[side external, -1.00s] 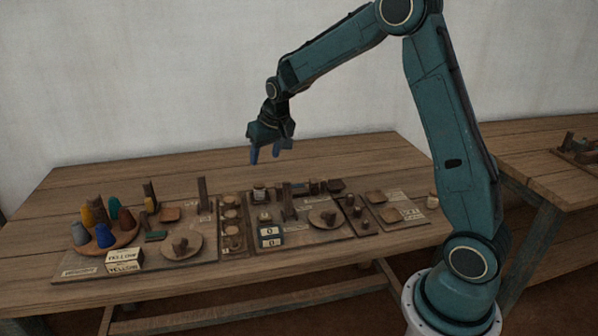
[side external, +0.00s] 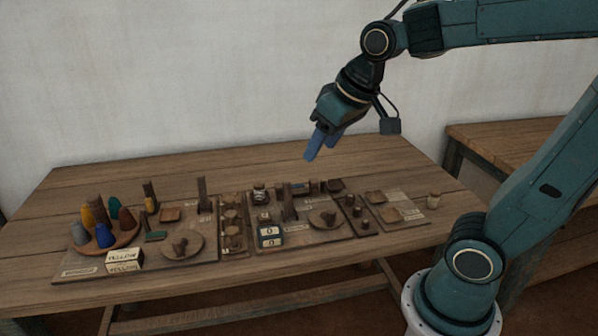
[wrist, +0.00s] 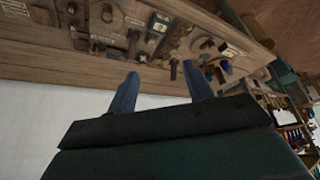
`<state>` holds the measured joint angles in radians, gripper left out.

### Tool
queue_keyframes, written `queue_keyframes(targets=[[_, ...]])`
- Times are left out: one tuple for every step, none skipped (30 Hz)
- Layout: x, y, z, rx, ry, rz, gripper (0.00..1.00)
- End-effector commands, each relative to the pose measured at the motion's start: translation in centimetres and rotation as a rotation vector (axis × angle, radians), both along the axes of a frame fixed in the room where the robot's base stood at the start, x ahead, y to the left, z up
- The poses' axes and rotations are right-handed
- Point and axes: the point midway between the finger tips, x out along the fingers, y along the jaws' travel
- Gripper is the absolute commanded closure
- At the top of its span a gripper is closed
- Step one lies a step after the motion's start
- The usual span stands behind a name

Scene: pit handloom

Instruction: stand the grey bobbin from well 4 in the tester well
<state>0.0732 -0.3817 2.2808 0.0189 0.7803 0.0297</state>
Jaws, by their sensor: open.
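A grey bobbin (side external: 80,233) stands upright on the round tray (side external: 128,238) at the left of the table, among yellow, green and blue bobbins. The wells' numbers are too small to read. I cannot tell which fitting on the boards is the tester well. My gripper (side external: 317,150) is open and empty, tilted, high above the table's middle and well to the right of the grey bobbin. Its two blue fingers (wrist: 162,84) stand apart in the wrist view, with nothing between them. The coloured bobbins (wrist: 226,66) show small there; the grey one is not clear.
A box marked YELLOW (side external: 124,260) lies in front of the tray. The table's front strip is clear.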

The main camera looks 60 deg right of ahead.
Motion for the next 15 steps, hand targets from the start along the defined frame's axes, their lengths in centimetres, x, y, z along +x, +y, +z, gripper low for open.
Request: queue_keyframes(targets=[[-1.4, 0.4, 0.2, -0.002, -0.008, 0.015, 0.49], [-2.2, 0.6, 0.1, -0.001, -0.009, 0.023, 0.49], [-3.1, 0.9, 0.1, -0.003, -0.013, 0.034, 0.49], [-3.9, 1.1, 0.1, -0.003, -0.015, 0.042, 0.49], [-4.6, 1.3, 0.0, -0.003, -0.017, 0.050, 0.49], [-5.5, 1.5, -0.1, -0.004, -0.019, 0.059, 0.49], [-6.1, 1.6, -0.2, -0.005, -0.021, 0.067, 0.49], [-6.8, 1.8, -0.3, -0.005, -0.022, 0.074, 0.49], [-7.5, 1.9, -0.5, -0.006, -0.024, 0.082, 0.49], [-8.0, 2.0, -0.6, -0.006, -0.025, 0.089, 0.49], [-8.5, 2.1, -0.7, -0.007, -0.026, 0.094, 0.49], [-9.0, 2.2, -0.9, -0.008, -0.028, 0.100, 0.49], [-9.4, 2.3, -1.0, -0.007, -0.027, 0.104, 0.49], [-9.7, 2.3, -1.1, -0.008, -0.028, 0.108, 0.49], [-10.0, 2.4, -1.2, -0.008, -0.028, 0.112, 0.49]])
